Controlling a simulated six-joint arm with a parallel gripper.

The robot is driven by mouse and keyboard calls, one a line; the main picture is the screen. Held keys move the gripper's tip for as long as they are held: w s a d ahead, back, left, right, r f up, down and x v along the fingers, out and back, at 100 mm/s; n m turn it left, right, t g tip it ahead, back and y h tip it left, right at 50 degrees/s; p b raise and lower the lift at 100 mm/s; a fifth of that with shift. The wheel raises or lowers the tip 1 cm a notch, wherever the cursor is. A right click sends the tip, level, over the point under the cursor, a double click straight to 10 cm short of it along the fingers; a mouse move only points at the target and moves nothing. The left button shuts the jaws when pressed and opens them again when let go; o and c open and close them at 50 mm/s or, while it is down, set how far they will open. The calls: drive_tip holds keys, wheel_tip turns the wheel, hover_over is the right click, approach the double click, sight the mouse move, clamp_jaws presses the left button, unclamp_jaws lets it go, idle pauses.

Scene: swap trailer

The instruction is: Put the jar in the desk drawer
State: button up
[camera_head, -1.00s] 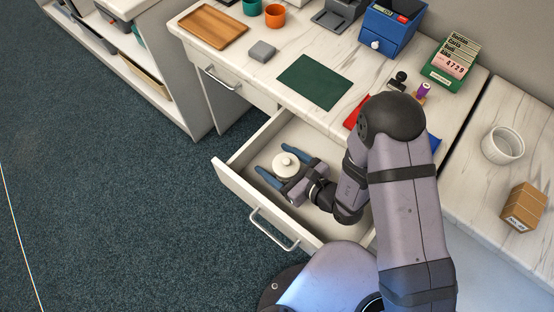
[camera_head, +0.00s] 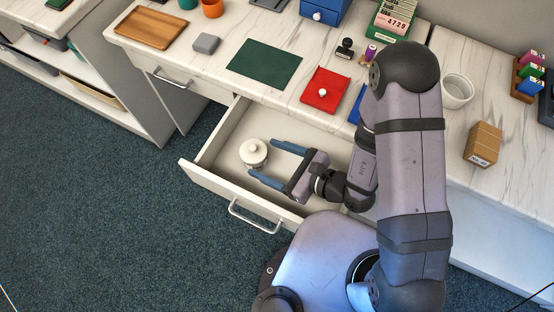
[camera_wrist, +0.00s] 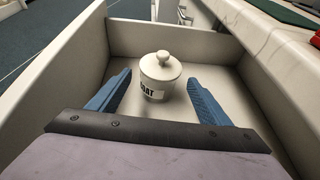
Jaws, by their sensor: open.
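The jar (camera_head: 253,152) is white and lidded with a round knob, and stands upright inside the open desk drawer (camera_head: 213,178). In the wrist view the jar (camera_wrist: 160,78) shows a dark-lettered label, and the drawer (camera_wrist: 165,41) surrounds it. My gripper (camera_head: 262,163) is open, its two blue fingers pointing at the jar from the right, low in the drawer. In the wrist view my gripper (camera_wrist: 160,84) has its fingers on either side of the jar's line with clear gaps. The jar appears free of the fingers.
The desktop above holds a green mat (camera_head: 264,64), a red pad (camera_head: 326,91), a grey block (camera_head: 206,43) and a wooden tray (camera_head: 152,27). A white ramekin (camera_head: 457,91) and a cardboard box (camera_head: 483,145) stand to the right. The drawer walls stand close around my gripper.

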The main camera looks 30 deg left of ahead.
drive_tip(key=shift+d+r+p, duration=0.4)
drive_tip(key=shift+d+p, duration=0.15)
drive_tip(key=shift+s+d+r+p, duration=0.15)
drive_tip(key=shift+d+p, duration=0.35)
drive_tip(key=shift+d, duration=0.1)
drive_tip(key=s+d+r+n+g+h, duration=0.1)
drive_tip(key=s+d+r+n+g, duration=0.15)
drive_tip(key=r+n, duration=0.3)
drive_tip(key=s+d+r+n+g+h, duration=0.1)
drive_tip(key=r+n+g, duration=0.3)
drive_tip(key=r+n, duration=0.15)
drive_tip(key=w+d+n+t+h, duration=0.2)
drive_tip(key=w+d+n+h, duration=0.15)
drive_tip(key=d, duration=0.55)
drive_tip(key=w+d+n+t+h, duration=0.15)
drive_tip(key=d+h, duration=0.25)
drive_tip(key=d, duration=0.4)
drive_tip(key=w+d+n+t+h, duration=0.2)
drive_tip(key=w+d+n+h, duration=0.15)
drive_tip(key=d, duration=0.55)
wheel_tip(320, 180, up, 15)
drive_tip(key=p, duration=1.5)
drive_tip(key=shift+s+r+h, duration=0.15)
drive_tip(key=shift+s+h, duration=0.15)
drive_tip(key=shift+s, duration=0.15)
